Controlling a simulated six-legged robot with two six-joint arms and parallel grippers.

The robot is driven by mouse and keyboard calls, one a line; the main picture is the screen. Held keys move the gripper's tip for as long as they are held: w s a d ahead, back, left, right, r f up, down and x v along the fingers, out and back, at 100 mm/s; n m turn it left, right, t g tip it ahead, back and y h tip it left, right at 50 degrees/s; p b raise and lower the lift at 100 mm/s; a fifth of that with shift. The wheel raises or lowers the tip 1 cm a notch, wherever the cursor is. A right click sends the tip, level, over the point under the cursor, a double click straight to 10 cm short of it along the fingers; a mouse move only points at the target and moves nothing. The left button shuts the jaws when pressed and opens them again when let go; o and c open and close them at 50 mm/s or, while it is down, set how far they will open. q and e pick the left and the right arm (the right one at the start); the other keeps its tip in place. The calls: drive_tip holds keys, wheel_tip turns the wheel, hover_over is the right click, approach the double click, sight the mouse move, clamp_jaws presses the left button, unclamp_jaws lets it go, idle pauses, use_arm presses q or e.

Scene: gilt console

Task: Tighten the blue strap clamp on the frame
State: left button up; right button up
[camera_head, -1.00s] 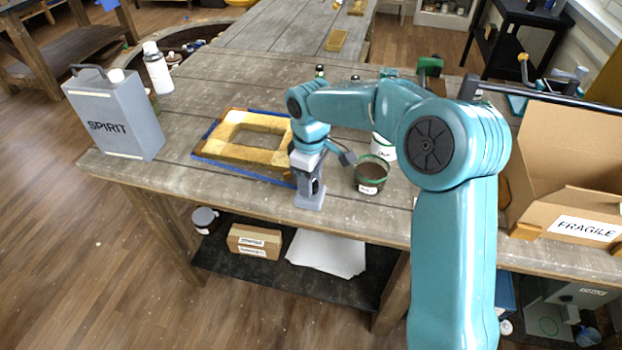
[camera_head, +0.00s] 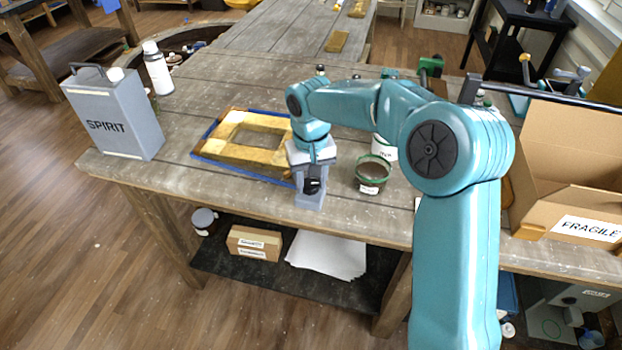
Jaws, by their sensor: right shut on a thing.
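The wooden frame (camera_head: 222,153) lies flat on the workbench with the blue strap (camera_head: 240,173) around its outer edge. The grey body of the clamp (camera_head: 309,201) sits at the frame's near right corner. My right gripper (camera_head: 311,183) comes down from above and is shut on the clamp at this corner. Its fingertips and the part they grip are hidden behind a dark round part facing me. The strap's tightness cannot be told. My left gripper is not in view.
A grey SPIRIT can (camera_head: 118,118) and a white bottle (camera_head: 157,70) stand at the left. A green-rimmed pot (camera_head: 372,174) stands close to the right of the gripper. An open cardboard box (camera_head: 570,170) is at the far right. The bench (camera_head: 262,72) is clear behind the frame.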

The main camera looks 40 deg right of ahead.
sight(310, 182)
drive_tip(key=shift+w+r+m, duration=0.1)
drive_tip(key=shift+m, duration=0.5)
drive_tip(key=o, duration=0.8)
drive_tip(key=shift+o, duration=1.3)
drive_tip(key=shift+w, duration=0.1)
drive_tip(key=shift+r, duration=0.25)
wheel_tip(310, 182, up, 16)
drive_tip(key=p, duration=0.1)
drive_tip(key=shift+f, duration=0.2)
